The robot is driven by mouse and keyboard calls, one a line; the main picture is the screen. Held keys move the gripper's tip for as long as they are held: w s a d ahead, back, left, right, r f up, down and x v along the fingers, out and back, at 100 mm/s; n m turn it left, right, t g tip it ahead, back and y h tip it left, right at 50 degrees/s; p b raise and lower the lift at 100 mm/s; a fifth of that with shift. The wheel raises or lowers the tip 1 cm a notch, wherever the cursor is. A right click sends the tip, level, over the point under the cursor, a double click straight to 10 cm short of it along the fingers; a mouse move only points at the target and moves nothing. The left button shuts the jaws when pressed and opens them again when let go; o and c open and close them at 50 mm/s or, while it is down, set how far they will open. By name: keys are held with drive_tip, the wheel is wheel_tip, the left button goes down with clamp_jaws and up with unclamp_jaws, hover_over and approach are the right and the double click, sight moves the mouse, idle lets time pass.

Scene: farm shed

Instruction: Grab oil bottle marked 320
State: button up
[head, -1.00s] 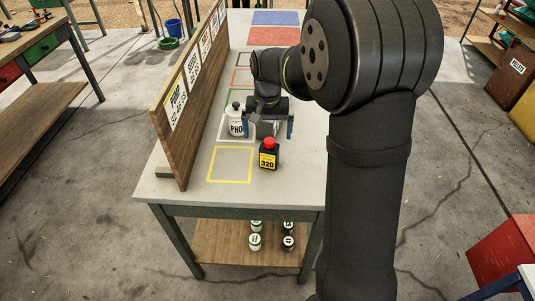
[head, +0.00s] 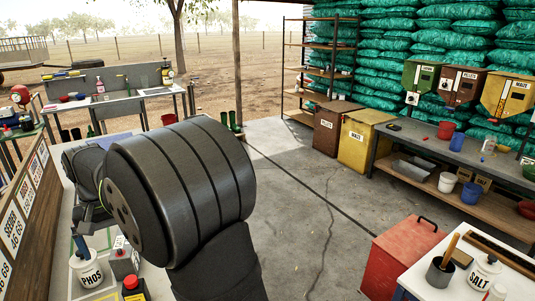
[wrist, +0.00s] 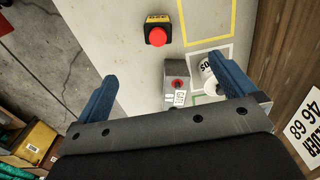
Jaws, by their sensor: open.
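The oil bottle is dark with a red cap and a yellow label. It stands upright near the top of the wrist view (wrist: 157,30), and is cut off at the bottom of the head view (head: 133,284). Its number cannot be read now; an earlier frame shows 320. My gripper (wrist: 166,72) is open and empty, with blue fingers spread wide. The bottle is apart from it, beyond the fingertips. A grey container with a red top (wrist: 176,84) stands between the fingers' lines. In the head view my arm hides most of the gripper.
A white PHOS bottle (head: 86,268) stands beside the grey container; my right finger partly covers it in the wrist view. A wooden board with labels (wrist: 290,90) runs along the table's side. Yellow and green outlines mark the tabletop. Bare tabletop lies left of the oil bottle in the wrist view.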

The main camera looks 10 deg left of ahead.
drive_tip(key=shift+c, duration=0.4)
drive_tip(key=shift+c, duration=1.2)
drive_tip(key=n, duration=0.6)
approach(133, 287)
drive_tip(key=f, duration=0.2)
drive_tip(key=w+f, duration=0.1)
drive_tip(key=f, duration=0.1)
drive_tip(key=a+f, duration=0.1)
drive_tip(key=f, duration=0.1)
drive_tip(key=shift+w+a+f, duration=0.1)
drive_tip(key=shift+w+f, duration=0.15)
drive_tip(key=shift+w, duration=0.1)
drive_tip(key=shift+s+f, duration=0.15)
drive_tip(key=shift+f, duration=1.25)
drive_tip(key=shift+s+f, duration=0.15)
drive_tip(key=shift+f, duration=1.2)
